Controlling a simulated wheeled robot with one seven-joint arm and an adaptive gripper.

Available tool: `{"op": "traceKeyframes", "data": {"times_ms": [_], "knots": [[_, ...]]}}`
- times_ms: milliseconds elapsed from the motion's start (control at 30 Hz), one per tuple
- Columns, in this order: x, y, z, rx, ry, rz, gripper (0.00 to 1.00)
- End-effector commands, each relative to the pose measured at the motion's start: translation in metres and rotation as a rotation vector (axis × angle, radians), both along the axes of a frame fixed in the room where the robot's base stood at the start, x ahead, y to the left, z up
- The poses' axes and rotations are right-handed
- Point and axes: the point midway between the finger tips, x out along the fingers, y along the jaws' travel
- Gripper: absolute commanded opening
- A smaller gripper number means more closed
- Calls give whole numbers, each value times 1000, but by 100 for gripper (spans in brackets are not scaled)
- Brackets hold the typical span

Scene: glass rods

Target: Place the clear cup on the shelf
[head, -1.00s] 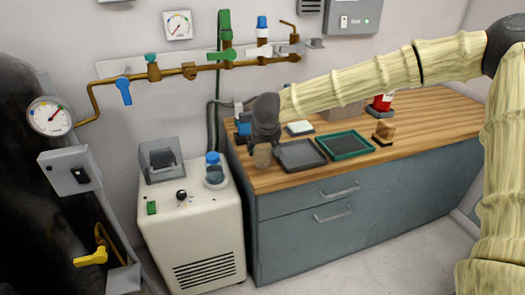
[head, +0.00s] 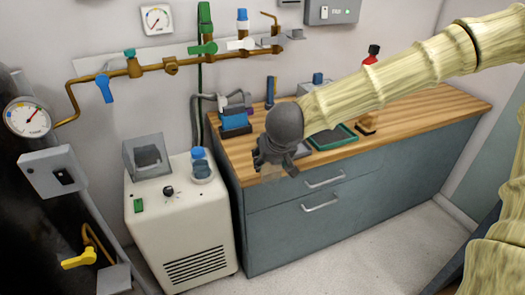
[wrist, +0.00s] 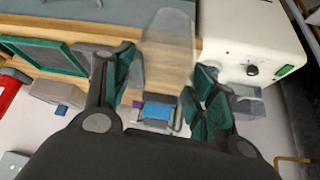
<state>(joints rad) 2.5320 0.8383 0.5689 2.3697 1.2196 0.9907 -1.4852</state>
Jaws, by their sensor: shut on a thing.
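My gripper (head: 275,152) is near the counter's front left edge in the head view. In the wrist view, the clear cup (wrist: 168,42) stands between the two green-padded fingers of my gripper (wrist: 166,66), which are shut on it. The cup is see-through, with the counter showing behind it. In the head view the cup (head: 271,174) is only a faint pale shape below the gripper, in front of the cabinet. I cannot make out a separate shelf in either view.
The wooden counter (head: 450,104) holds a blue block-like device (head: 234,121), a green-rimmed tray (head: 345,141) and a brown block (head: 366,125). A white machine (head: 180,225) with a blue-capped bottle (head: 201,165) stands left of the cabinet. Pipes run along the wall.

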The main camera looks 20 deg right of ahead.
Motion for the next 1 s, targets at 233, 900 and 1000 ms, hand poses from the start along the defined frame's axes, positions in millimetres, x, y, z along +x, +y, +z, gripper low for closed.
{"op": "traceKeyframes", "data": {"times_ms": [233, 900, 1000], "knots": [[-7, -1, 0, 1, 0, -1, 33], [1, 32, -101, -4, 8, 61, 33], [-4, 40, -120, -3, 7, 84, 33]]}}
